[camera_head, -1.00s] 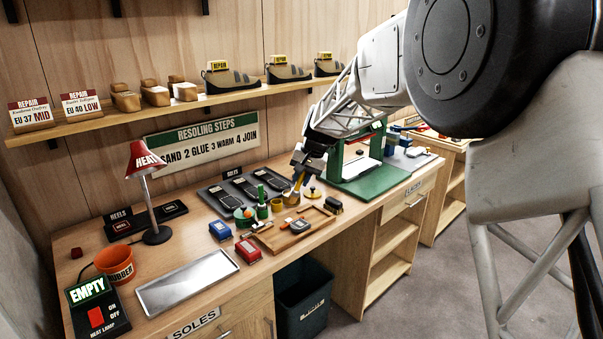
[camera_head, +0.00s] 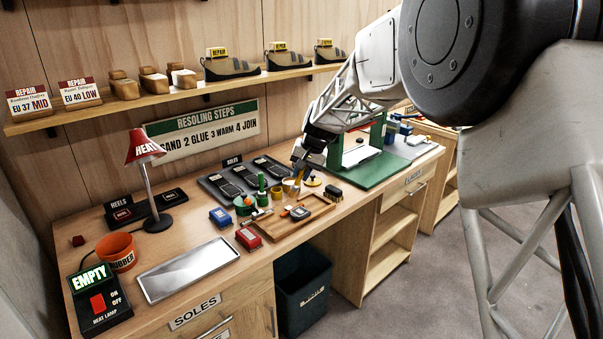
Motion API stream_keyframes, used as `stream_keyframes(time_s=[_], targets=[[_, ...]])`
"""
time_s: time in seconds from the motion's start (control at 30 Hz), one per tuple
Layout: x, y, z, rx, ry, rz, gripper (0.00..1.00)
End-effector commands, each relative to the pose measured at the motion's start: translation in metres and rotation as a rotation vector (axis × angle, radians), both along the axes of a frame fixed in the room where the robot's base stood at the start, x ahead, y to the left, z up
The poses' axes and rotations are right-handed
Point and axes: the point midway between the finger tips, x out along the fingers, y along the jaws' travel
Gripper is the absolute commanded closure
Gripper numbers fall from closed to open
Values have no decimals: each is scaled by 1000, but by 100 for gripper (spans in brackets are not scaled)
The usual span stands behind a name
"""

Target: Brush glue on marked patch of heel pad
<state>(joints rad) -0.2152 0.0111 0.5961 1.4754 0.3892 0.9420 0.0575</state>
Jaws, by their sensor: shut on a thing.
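My gripper (camera_head: 300,170) hangs over the back middle of the bench and is shut on a thin yellow-handled tool, apparently the glue brush (camera_head: 297,183). The brush points down, close to a small yellow pot (camera_head: 287,186); whether its tip is inside or beside the pot is too small to tell. A wooden tray (camera_head: 318,212) in front holds a small grey and orange piece (camera_head: 299,213), which may be the heel pad. Its marked patch cannot be made out.
A round yellow lid (camera_head: 313,182) and a brush (camera_head: 333,193) lie right of the gripper. A green press (camera_head: 365,170) stands farther right. Green tools, a blue box (camera_head: 221,217) and a red box (camera_head: 248,238) stand left. An empty metal tray (camera_head: 188,269) and a heat lamp (camera_head: 143,150) are farther left.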

Motion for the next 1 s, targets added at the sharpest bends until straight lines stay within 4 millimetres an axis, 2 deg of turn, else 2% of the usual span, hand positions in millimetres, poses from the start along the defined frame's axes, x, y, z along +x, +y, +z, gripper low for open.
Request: stream_keyframes(time_s=[0.27,0.7,1.0], targets=[[1,1,1,-16,1,181,100],[0,0,5,-9,4,624,100],[0,0,8,4,1,750,100]])
